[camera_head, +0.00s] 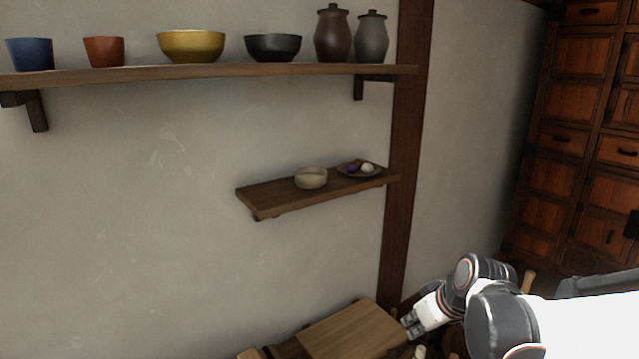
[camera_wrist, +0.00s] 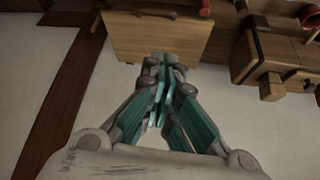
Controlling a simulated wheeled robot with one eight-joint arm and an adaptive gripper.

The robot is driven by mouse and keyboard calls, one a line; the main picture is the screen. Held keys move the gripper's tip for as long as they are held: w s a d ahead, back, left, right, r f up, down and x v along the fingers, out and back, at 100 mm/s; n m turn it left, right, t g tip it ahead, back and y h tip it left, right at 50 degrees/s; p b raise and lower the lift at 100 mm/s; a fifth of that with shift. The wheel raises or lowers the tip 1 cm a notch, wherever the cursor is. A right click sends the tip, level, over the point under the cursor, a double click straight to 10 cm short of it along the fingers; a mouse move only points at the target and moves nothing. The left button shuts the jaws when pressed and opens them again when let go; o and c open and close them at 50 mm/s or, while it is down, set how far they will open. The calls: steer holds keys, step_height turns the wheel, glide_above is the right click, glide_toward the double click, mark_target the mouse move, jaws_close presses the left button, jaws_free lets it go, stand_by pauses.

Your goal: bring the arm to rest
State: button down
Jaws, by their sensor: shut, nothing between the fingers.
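My gripper (camera_head: 411,326) is at the lower right of the head view, beside the right edge of a light wooden board (camera_head: 352,330) near the bottom. In the wrist view my gripper (camera_wrist: 160,62) points toward a wooden panel (camera_wrist: 150,40), likely the same board. Its fingers are together and hold nothing. My arm reaches in from the right edge of the head view. How far the fingertips are from the board cannot be told.
A small wall shelf (camera_head: 262,198) holds a pale bowl (camera_head: 311,178) and a plate (camera_head: 345,170) with small round items. A long upper shelf (camera_head: 220,71) carries bowls, cups and two lidded jars. A dark wooden post (camera_head: 404,150) and a drawer cabinet (camera_head: 575,140) stand right.

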steer(key=s+r+m+h, duration=0.1)
steer(key=s+r, duration=0.3)
steer(key=s, duration=0.5)
steer(key=s+r+m+t+h, duration=0.1)
steer(key=s+r+m, duration=0.2)
steer(key=s, duration=0.6)
steer(key=shift+a+r+m, duration=0.3)
steer(key=shift+a+r, duration=0.05)
steer(key=shift+r, duration=0.05)
